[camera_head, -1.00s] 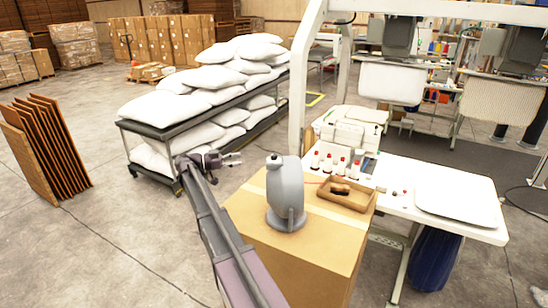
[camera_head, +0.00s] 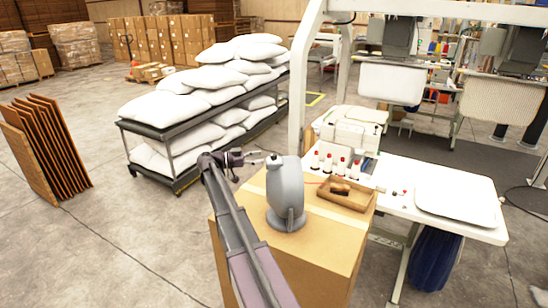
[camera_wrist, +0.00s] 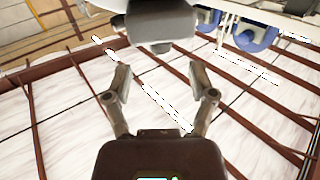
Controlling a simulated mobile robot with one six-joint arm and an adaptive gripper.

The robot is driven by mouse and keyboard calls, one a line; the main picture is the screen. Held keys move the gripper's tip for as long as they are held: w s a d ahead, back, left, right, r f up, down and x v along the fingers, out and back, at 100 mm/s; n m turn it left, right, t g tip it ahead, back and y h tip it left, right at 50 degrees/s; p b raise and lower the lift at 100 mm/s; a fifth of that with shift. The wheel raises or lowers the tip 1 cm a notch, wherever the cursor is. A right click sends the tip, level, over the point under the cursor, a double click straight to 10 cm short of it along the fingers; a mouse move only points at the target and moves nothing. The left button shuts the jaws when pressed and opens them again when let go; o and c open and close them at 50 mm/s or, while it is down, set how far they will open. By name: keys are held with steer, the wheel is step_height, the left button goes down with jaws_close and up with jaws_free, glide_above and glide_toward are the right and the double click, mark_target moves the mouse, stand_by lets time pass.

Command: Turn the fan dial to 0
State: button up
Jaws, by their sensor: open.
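The grey fan (camera_head: 287,190) stands upright on a cardboard box, with its rounded back facing the head camera. A small knob (camera_head: 274,159), which looks like the dial, sits on top of it. My gripper (camera_head: 262,157) is just left of this knob at about its height. In the wrist view, my gripper (camera_wrist: 164,84) has its two fingers spread with nothing between them. A dark grey part of the fan (camera_wrist: 160,22) shows beyond the fingertips at the top. No dial markings are readable, and contact cannot be told.
The cardboard box (camera_head: 325,255) also bears a wooden tray (camera_head: 345,203) right of the fan. A white sewing table (camera_head: 400,207) with several red-topped spools stands behind it. A rack (camera_head: 165,140) of white pillows is at the back left.

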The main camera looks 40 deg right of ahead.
mark_target(274, 156)
steer(key=shift+x, duration=3)
jaws_close()
